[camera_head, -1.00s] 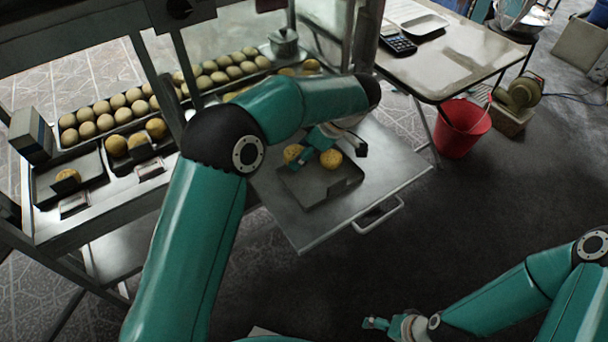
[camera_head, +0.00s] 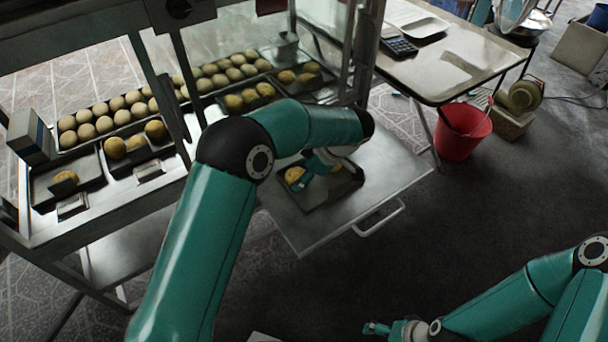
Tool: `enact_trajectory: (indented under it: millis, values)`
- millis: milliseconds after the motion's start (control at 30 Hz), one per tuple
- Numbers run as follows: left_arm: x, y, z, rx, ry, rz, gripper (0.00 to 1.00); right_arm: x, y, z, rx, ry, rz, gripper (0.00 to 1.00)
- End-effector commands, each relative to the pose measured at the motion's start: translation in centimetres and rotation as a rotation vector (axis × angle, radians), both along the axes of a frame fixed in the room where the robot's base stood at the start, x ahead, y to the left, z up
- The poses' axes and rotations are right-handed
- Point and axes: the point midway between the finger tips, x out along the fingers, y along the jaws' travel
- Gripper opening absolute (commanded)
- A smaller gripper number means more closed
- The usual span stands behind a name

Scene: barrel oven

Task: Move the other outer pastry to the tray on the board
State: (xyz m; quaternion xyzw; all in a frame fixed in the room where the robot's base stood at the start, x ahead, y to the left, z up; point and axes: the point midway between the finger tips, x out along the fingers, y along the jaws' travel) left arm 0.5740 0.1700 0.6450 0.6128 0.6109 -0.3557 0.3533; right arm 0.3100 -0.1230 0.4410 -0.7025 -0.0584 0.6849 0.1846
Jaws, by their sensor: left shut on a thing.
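The board (camera_head: 395,180) is the flat metal shelf with a handle at the front of the oven case. A dark tray (camera_head: 325,203) lies on it. My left gripper (camera_head: 301,181) is low over the tray, shut on a golden pastry (camera_head: 293,174) at the tray's left part. The fingers hide part of this pastry, and I cannot tell whether it touches the tray. A second pastry (camera_head: 335,168) is on the tray, mostly hidden behind the gripper. My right gripper (camera_head: 372,328) is low at the bottom, away from the board; its fingers are too small to judge.
Inside the case are rows of pale buns (camera_head: 105,115) and small trays with golden pastries (camera_head: 115,148), (camera_head: 240,100). A metal post (camera_head: 172,105) stands in front of them. A table with a calculator (camera_head: 398,45) and a red bucket (camera_head: 462,132) are at the right.

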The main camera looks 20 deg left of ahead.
Motion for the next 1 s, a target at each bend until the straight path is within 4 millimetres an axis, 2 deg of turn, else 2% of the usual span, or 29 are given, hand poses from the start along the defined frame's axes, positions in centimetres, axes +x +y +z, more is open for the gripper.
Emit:
enact_trajectory:
  millis: [33, 167, 633, 767, 1000]
  values:
    - [0.0, 0.0, -0.1, 0.0, 0.0, 0.0, 0.64, 0.0, 0.0, -0.2, 0.0, 0.0, 0.0, 0.87]
    - [0.0, 0.0, -0.1, 0.0, 0.0, 0.0, 0.86, 0.0, 0.0, -0.1, 0.0, 0.0, 0.0, 0.87]
    - [0.0, -0.2, 0.6, 0.0, -0.001, 0.0, 0.86, 0.0, 0.0, 0.3, 0.0, 0.0, 0.0, 0.87]
    - [0.1, -1.0, 2.1, 0.0, -0.004, -0.001, 0.86, 0.0, 0.0, 0.5, 0.0, 0.0, 0.0, 0.87]
    - [0.1, -3.5, 6.4, -0.001, -0.004, -0.001, 0.86, 0.0, 0.0, 1.3, 0.0, 0.0, 0.0, 0.87]
